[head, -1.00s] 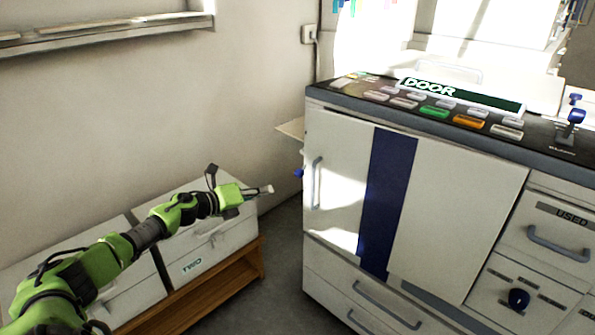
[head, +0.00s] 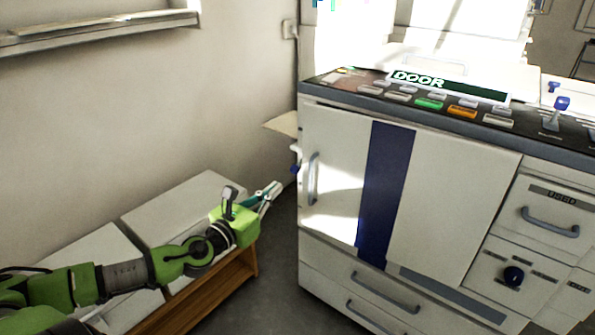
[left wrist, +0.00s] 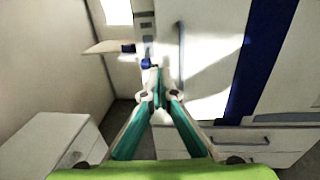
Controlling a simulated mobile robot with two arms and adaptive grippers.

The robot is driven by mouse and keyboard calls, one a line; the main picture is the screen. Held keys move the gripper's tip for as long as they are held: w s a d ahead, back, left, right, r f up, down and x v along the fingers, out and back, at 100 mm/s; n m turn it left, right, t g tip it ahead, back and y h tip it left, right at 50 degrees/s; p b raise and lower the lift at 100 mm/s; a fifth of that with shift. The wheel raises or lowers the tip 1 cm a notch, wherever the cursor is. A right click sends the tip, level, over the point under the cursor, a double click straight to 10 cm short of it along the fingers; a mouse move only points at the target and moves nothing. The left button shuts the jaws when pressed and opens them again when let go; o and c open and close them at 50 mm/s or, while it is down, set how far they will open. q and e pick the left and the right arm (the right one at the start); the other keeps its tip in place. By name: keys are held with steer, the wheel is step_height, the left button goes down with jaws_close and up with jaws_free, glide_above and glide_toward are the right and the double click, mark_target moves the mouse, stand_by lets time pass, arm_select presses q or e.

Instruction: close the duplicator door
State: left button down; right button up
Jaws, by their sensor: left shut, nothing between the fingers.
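The duplicator (head: 455,285) is a large white machine on the right in the head view. Its white door (head: 334,140) has a vertical grey handle (head: 313,178) near the left edge, beside a dark blue stripe (head: 384,190). The door looks flush with the front; I cannot tell if it is fully latched. My left gripper (head: 275,188) is shut and empty, left of the door and apart from it in the head view. In the left wrist view its fingers (left wrist: 158,92) point toward the machine's left edge, with the door (left wrist: 212,60) ahead to the right. My right gripper is out of view.
A display reading DOOR (head: 450,86) stands on the control panel (head: 480,113). A small side shelf (head: 282,123) juts from the machine's left side. White boxes (head: 180,212) on a wooden stand (head: 205,297) lie below my left arm. A narrow floor gap separates stand and machine.

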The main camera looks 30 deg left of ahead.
mark_target(303, 164)
arm_select(q)
steer(key=w, duration=1.1)
steer(key=shift+a, duration=0.15)
steer(key=shift+w, duration=0.5)
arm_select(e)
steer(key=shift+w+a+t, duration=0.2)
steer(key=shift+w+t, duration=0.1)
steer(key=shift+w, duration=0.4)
arm_select(q)
steer(key=shift+b, duration=0.3)
